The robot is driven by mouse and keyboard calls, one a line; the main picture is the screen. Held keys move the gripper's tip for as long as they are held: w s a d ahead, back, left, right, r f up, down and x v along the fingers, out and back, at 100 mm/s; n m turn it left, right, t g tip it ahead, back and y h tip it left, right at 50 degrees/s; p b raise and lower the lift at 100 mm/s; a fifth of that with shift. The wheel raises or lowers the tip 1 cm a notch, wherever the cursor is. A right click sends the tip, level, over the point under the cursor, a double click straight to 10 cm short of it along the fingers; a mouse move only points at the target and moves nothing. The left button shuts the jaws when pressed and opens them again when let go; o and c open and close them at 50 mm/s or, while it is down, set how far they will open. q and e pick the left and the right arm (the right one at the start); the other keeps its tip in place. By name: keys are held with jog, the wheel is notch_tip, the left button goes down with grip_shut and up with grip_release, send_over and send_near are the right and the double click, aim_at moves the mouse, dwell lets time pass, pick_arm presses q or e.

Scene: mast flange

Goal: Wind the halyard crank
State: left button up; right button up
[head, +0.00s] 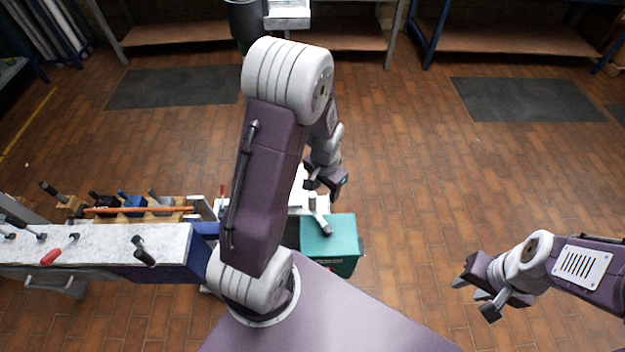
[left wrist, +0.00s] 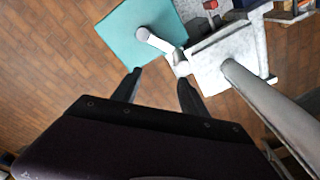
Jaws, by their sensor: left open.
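The crank (head: 320,215) is a short pale arm with a dark grip, beside the teal box (head: 345,236). In the left wrist view the crank (left wrist: 157,41) lies over the edge of the teal box (left wrist: 125,37), its inner end near a white plate (left wrist: 215,72). A grey pole (left wrist: 265,97) rises from that plate. My left gripper (head: 323,188) is open and empty above the crank. In the left wrist view its fingers (left wrist: 160,76) point toward the crank, apart from it. My right gripper (head: 475,298) is open and empty over the floor at right.
A pale workbench (head: 100,250) with a red-handled tool (head: 50,256) and dark clamps stands at left. A tool rack (head: 140,210) runs behind it. My left arm hides part of the plate and the pole. The brick floor right of the teal box is clear.

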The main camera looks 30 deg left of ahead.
aim_at(312, 194)
pick_arm(q)
jog(key=shift+g, duration=0.6)
jog(key=a+p, duration=0.4)
jog(key=p, duration=0.2)
jog(key=shift+a+f, duration=0.1)
jog(key=shift+f, duration=0.1)
jog(key=shift+a+f, duration=0.1)
jog(key=shift+f, duration=0.15)
pick_arm(e)
notch_tip(312, 194, up, 8)
pick_arm(q)
jog(key=shift+f+b, duration=0.45)
jog(key=shift+f, duration=0.15)
notch_tip(312, 194, down, 7)
jog(key=b, duration=0.6)
jog(key=shift+r, duration=0.1)
grip_shut()
pick_arm(e)
notch_tip(312, 194, down, 7)
